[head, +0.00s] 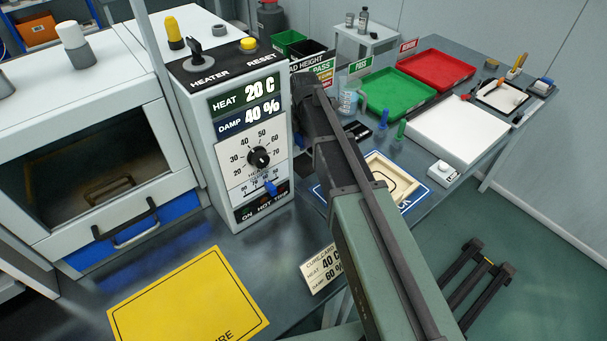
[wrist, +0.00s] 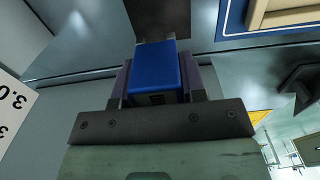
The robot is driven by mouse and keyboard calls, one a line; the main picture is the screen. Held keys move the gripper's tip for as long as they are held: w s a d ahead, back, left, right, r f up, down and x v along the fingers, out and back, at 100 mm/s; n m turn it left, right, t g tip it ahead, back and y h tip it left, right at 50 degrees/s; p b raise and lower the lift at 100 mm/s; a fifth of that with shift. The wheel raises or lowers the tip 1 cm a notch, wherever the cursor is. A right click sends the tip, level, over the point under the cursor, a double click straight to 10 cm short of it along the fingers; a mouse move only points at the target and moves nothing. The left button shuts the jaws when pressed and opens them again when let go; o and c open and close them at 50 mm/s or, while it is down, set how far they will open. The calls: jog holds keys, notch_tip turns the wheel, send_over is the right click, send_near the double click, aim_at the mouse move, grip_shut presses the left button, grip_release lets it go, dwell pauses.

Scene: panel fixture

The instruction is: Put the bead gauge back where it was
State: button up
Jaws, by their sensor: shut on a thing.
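In the wrist view my gripper (wrist: 160,88) is shut on a blue block-shaped body (wrist: 152,68), which appears to be the bead gauge. The dark fingers lie along its two sides. A darker grey part shows beyond its far end, too dim to make out. In the head view my arm's dark wrist is beside the right side of the heater box, and the fingers and gauge are hidden. A sign reading in part "AD HEIGHT" and "PASS" (head: 321,68) stands just behind the wrist. I cannot tell where the gauge's own place is.
The heater control box (head: 237,135) stands close left of my wrist. Right of my arm are green and blue bottles, a cream frame (head: 391,176) on a blue-edged mat, a green tray (head: 397,95), a red tray (head: 436,72) and a white slab (head: 455,133). A white card (wrist: 12,105) shows in the wrist view.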

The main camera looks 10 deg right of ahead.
aim_at(304, 165)
notch_tip(304, 165, down, 9)
jog(key=b, duration=0.6)
jog(key=shift+r, duration=0.35)
jog(key=shift+c, duration=0.3)
jog(key=shift+f, duration=0.3)
jog(key=o, duration=1.1)
jog(key=shift+r, duration=0.15)
notch_tip(304, 165, up, 13)
jog(key=p, duration=1.2)
jog(key=shift+p, duration=0.3)
jog(key=shift+s+f, duration=0.1)
jog(key=shift+f, duration=0.2)
